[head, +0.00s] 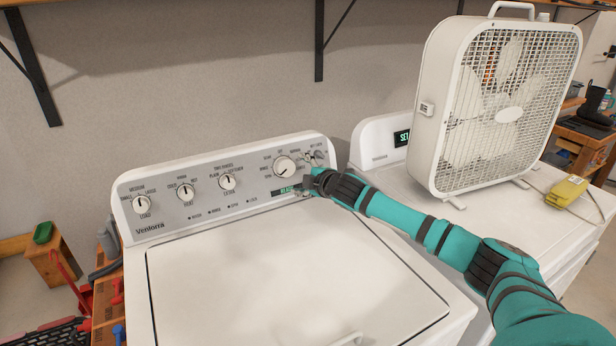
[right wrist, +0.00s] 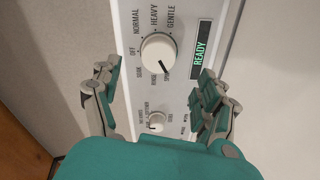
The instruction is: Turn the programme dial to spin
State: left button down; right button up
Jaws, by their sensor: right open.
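The programme dial (head: 285,166) is a round white knob at the right of the washer's grey control panel (head: 205,208). It also shows in the right wrist view (right wrist: 158,52), where its dark mark points down at the SPIN and RINSE labels, seemingly nearer SPIN. My right gripper (head: 304,172) is at the panel's right end. In the right wrist view the open gripper (right wrist: 157,70) has one finger on each side of the dial, with clear gaps and nothing between the pads touching it. My left gripper is not in view.
A lit READY display (right wrist: 201,48) sits beside the dial. Smaller knobs, such as the fabric knob (head: 227,181), line the panel to the left. A box fan (head: 505,110) stands on the white machine to the right. The washer lid (head: 290,275) is closed and clear.

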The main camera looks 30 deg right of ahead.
jog(key=shift+v, duration=1.5)
